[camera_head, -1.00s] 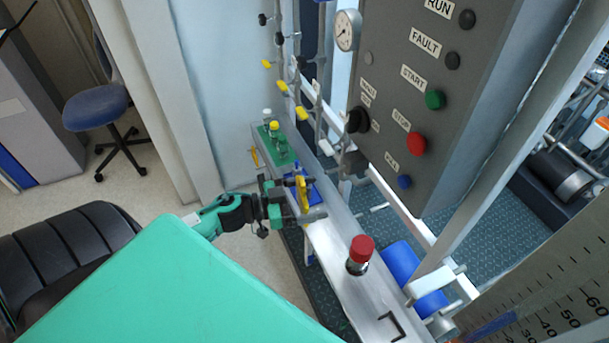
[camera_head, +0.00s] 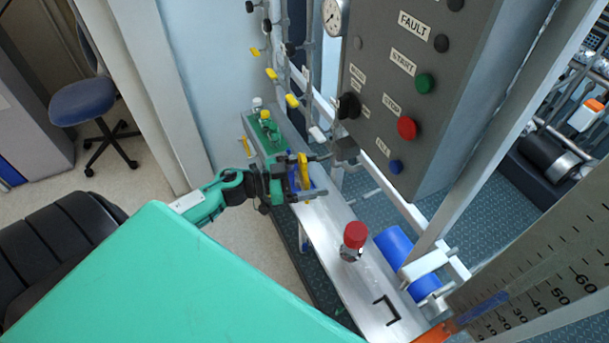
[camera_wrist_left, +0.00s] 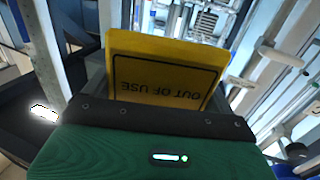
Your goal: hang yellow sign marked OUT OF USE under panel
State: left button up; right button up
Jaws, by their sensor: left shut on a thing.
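My left gripper (camera_head: 303,177) is shut on the yellow sign (camera_head: 304,168), which shows as a narrow yellow strip in the head view. In the left wrist view the sign (camera_wrist_left: 165,72) stands up from the jaws, and its OUT OF USE lettering appears upside down. The grey panel (camera_head: 455,110), with its labelled buttons, is up and to the right of the gripper. The gripper and sign are over the metal shelf, near a blue holder (camera_head: 318,180). I cannot tell whether the sign touches the holder. My right gripper is not in view.
A red-capped bottle (camera_head: 354,240) stands on the metal shelf (camera_head: 330,222). A dark bent rod (camera_head: 386,310) lies nearer on it. Yellow-handled valves (camera_head: 271,74) line pipes behind. A blue cylinder (camera_head: 395,247) is at right.

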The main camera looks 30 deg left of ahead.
pick_arm(q)
jog(key=w+d+f, duration=0.1)
jog(key=w+d, duration=0.2)
jog(key=w, duration=0.2)
jog(key=shift+w+d, duration=0.2)
jog(key=shift+w, duration=0.15)
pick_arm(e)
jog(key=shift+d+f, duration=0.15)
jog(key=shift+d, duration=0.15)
pick_arm(q)
jog(key=shift+f, duration=0.15)
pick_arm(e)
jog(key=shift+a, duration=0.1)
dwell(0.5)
pick_arm(q)
jog(key=o, duration=0.7)
jog(key=shift+o, duration=0.2)
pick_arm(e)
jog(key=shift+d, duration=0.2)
